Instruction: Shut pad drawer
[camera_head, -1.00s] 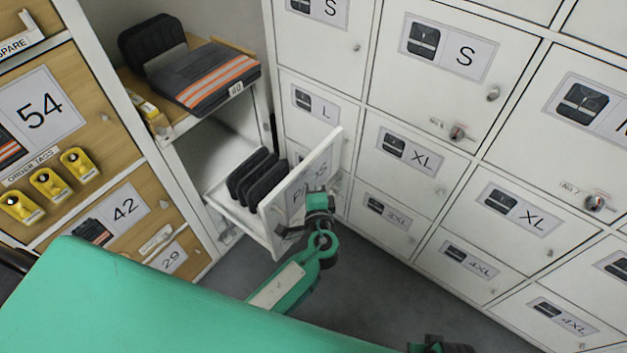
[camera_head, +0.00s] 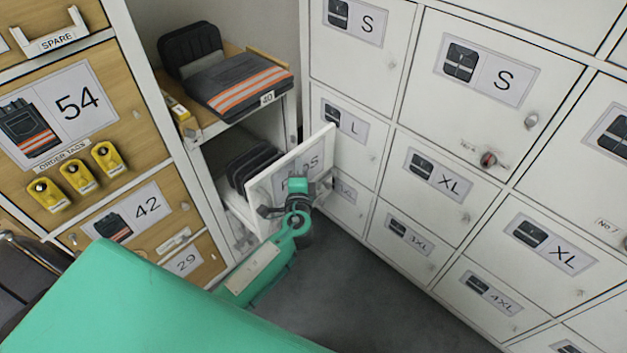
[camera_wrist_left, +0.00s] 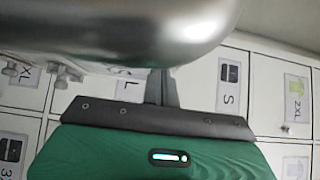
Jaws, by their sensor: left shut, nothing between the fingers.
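The pad drawer (camera_head: 262,190) is a white drawer with a labelled front, in the low cabinet beneath the folded trousers. It stands partly out, with dark pads (camera_head: 252,165) inside. My left gripper (camera_head: 296,188) is shut and empty, against or very close to the outer face of the drawer front, covering part of its label. Exact contact cannot be told. The left wrist view shows a large blurred metal shape and locker doors, not the drawer clearly. My right gripper is not in view.
White lockers (camera_head: 480,75) with size labels stand close on the right of the drawer. Wooden drawers (camera_head: 65,115) with yellow tags (camera_head: 78,176) are on the left. Folded dark trousers (camera_head: 238,85) with orange stripes lie above. Grey floor (camera_head: 370,290) is clear below.

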